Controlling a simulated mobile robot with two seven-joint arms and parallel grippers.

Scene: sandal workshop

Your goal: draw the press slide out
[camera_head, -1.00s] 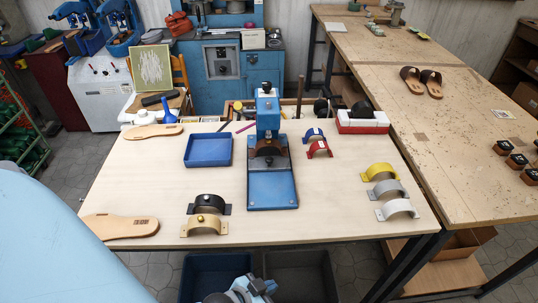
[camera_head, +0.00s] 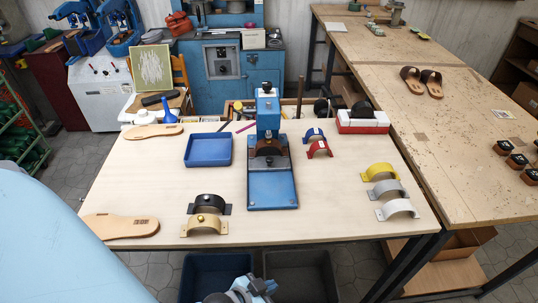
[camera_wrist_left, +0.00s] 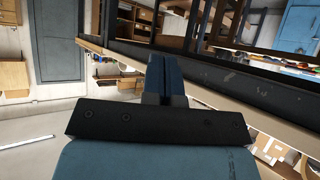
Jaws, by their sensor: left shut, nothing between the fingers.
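The blue press (camera_head: 267,115) stands upright at the middle back of the pale work table. Its slide (camera_head: 272,188), a flat blue plate with a raised rim, lies at its front and reaches toward the table's near edge. A brown curved piece (camera_head: 269,149) sits under the press head. My left gripper (camera_wrist_left: 166,68) shows in the left wrist view, with its blue fingers shut and empty. In the head view, a blue-grey part of it shows at the bottom edge, low in front of the table and apart from the slide. My right gripper is out of view.
A blue tray (camera_head: 208,150) lies left of the press. Black and tan arches (camera_head: 205,226) stand front left, blue and red arches (camera_head: 318,148) right of the press, and several more at far right. Sole shapes (camera_head: 120,226) lie at left. The table between slide and right arches is clear.

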